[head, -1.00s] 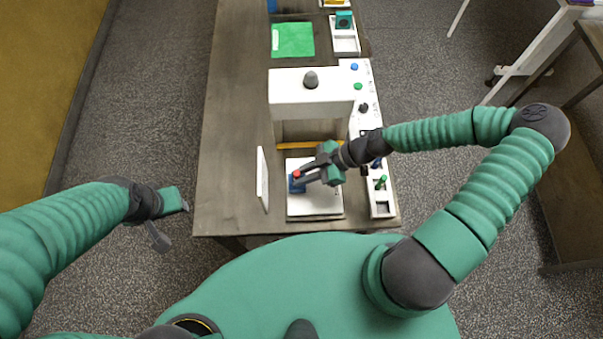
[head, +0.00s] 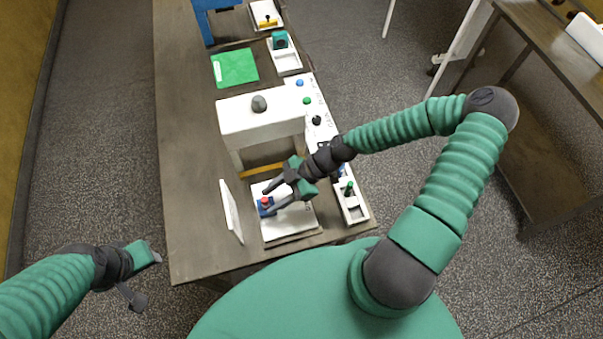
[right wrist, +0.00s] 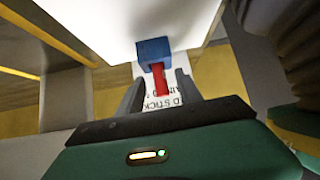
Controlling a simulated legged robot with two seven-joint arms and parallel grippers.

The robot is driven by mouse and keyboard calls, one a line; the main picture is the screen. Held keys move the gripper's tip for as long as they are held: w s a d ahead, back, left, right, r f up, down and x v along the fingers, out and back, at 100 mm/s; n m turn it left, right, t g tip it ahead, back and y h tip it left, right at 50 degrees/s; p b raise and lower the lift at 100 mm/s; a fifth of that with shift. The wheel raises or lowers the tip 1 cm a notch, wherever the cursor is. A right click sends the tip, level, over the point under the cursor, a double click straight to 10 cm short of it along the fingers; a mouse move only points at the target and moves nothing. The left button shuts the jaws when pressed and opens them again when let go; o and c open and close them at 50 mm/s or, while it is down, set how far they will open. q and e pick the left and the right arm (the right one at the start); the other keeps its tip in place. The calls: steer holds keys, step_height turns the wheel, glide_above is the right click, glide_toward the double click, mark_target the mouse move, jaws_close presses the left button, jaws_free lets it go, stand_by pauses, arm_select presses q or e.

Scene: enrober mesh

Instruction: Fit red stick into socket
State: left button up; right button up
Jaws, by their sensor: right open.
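The red stick (right wrist: 159,80) has one end at the blue socket block (right wrist: 153,50) in the right wrist view. In the head view the red end (head: 265,200) shows over the blue block (head: 266,210), on a white base plate (head: 290,228). I cannot tell how deep the stick sits. My right gripper (head: 271,198) is open, with one finger on each side of the stick; the right wrist view shows gaps between the stick and both fingers (right wrist: 158,92). My left gripper (head: 140,278) hangs empty left of the table, its finger opening unclear.
A white housing with a grey knob (head: 259,104) stands behind the plate. A thin white upright panel (head: 231,211) is left of it. A white tray with a green-topped item (head: 349,188) lies to the right. The left side of the wooden table (head: 185,170) is bare.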

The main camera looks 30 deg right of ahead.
steer(key=v, duration=1.5)
steer(key=shift+b, duration=0.45)
steer(key=shift+d, duration=0.1)
